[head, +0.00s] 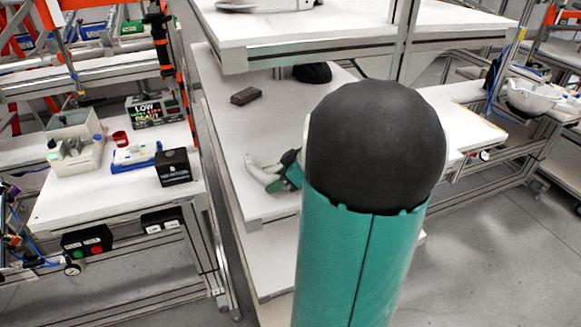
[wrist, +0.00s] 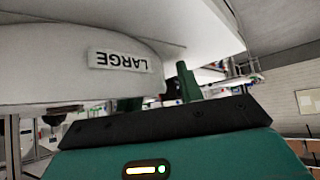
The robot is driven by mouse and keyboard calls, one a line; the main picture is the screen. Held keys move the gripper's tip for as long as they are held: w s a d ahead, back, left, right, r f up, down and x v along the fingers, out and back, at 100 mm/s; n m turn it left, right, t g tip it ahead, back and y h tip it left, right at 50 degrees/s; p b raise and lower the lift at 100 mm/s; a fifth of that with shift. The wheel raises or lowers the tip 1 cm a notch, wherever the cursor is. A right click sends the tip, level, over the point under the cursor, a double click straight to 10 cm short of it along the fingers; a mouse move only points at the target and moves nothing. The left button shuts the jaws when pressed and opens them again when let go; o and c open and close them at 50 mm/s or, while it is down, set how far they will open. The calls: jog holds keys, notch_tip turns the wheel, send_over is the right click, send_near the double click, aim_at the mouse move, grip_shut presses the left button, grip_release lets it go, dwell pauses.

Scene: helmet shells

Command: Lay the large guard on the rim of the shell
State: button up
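In the wrist view a white curved piece with an upside-down LARGE label (wrist: 122,60) fills the upper left, close to my gripper (wrist: 160,92). I take it for the large guard. It hides the upper part of the left green finger, and the right finger stands at its right edge. The fingers are apart in the picture, but whether they grip the piece is not clear. In the head view a white curved piece (head: 262,174) shows beside green parts of my gripper (head: 289,170), over the middle table. My arm hides much there. I cannot single out the helmet shell for certain.
A black dome (head: 312,72) sits partly hidden below the upper shelf (head: 340,22). A dark brown block (head: 246,95) lies on the middle table (head: 215,130). A white bowl-like object (head: 532,96) is at right. The left bench holds a bin (head: 78,160) and boxes.

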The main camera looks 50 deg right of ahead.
grip_shut()
jog(key=shift+r, duration=0.1)
